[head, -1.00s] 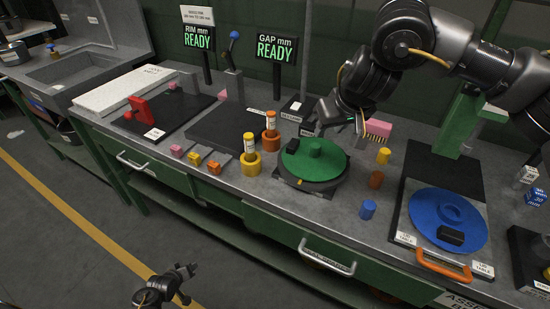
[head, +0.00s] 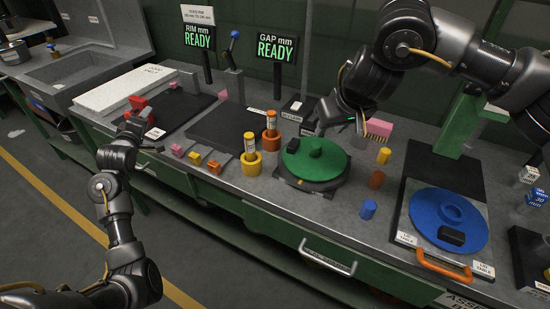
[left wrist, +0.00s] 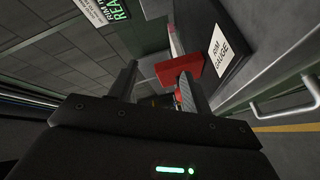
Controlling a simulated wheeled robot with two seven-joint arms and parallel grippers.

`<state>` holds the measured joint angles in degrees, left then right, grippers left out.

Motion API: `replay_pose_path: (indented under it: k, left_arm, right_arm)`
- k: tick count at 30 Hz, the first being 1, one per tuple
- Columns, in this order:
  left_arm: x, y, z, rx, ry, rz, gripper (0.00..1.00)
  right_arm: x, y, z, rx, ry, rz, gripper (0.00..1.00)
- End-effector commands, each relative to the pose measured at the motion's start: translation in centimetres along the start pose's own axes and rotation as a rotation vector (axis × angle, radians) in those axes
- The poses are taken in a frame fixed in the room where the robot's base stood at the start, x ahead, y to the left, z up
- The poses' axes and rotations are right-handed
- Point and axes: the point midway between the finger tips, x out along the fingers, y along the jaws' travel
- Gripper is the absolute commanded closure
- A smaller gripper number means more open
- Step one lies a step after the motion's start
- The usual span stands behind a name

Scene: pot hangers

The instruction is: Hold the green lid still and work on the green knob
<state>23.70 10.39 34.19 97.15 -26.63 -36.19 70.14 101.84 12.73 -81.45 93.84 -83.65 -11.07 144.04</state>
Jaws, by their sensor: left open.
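The green lid (head: 330,166) lies flat on a dark round base on the bench. Its green knob (head: 313,147) rises from the middle. My right gripper (head: 338,122) is just behind the lid; its fingertips are small and partly hidden, so I cannot tell whether they are open or touch the lid. My left gripper (head: 148,138) is well to the left of the lid, at the bench's front edge near the rim gauge. In the left wrist view its two fingers (left wrist: 157,92) are apart and empty, with a red block (left wrist: 180,69) beyond them.
The rim gauge board (head: 178,110) and a dark plate (head: 222,130) lie left of the lid. Small coloured blocks and an orange and a yellow peg (head: 250,160) stand between. A blue lid (head: 448,220) lies to the right. A blue cylinder (head: 368,209) stands near the front edge.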

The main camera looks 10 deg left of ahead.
Motion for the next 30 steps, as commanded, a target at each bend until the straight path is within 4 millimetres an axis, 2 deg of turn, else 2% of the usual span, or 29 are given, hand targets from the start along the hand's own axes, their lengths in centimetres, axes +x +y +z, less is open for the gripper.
replay_pose_path:
  k: [1, 3, 5, 9, 12, 15, 18, 22, 26, 30]
  left_arm:
    - [0.8, 3.2, 1.2, 0.04, -0.021, 0.03, 0.51]
    - [1.4, 7.2, 3.2, 0.092, -0.048, 0.065, 0.51]
    - [1.7, 10.5, 5.0, 0.138, -0.071, 0.094, 0.51]
    - [1.3, 17.7, 10.0, 0.255, -0.127, 0.163, 0.51]
    - [0.2, 21.9, 13.9, 0.339, -0.167, 0.208, 0.51]
    - [-1.4, 25.1, 17.9, 0.427, -0.207, 0.246, 0.51]
    - [-3.4, 27.2, 21.9, 0.513, -0.246, 0.279, 0.51]
    - [-6.3, 28.2, 26.9, 0.63, -0.301, 0.309, 0.51]
    - [-9.3, 27.4, 31.3, 0.749, -0.358, 0.323, 0.51]
    - [-12.6, 25.1, 34.7, 0.877, -0.416, 0.323, 0.51]
  right_arm:
    - [0.0, 0.0, 0.0, 0.0, 0.0, 0.0, 0.64]
    - [0.0, 0.0, 0.0, 0.0, 0.0, 0.0, 0.64]
    - [0.0, 0.0, 0.0, 0.0, 0.0, 0.0, 0.64]
    - [0.0, 0.0, 0.0, 0.0, 0.0, 0.0, 0.64]
    - [0.0, 0.0, 0.0, 0.0, 0.0, 0.0, 0.64]
    - [0.0, 0.0, 0.0, 0.0, 0.0, 0.0, 0.64]
    - [0.0, 0.0, 0.0, 0.0, 0.0, 0.0, 0.64]
    - [0.0, 0.0, 0.0, 0.0, 0.0, 0.0, 0.64]
    - [0.0, 0.0, 0.0, 0.0, 0.0, 0.0, 0.64]
    - [0.0, 0.0, 0.0, 0.0, 0.0, 0.0, 0.64]
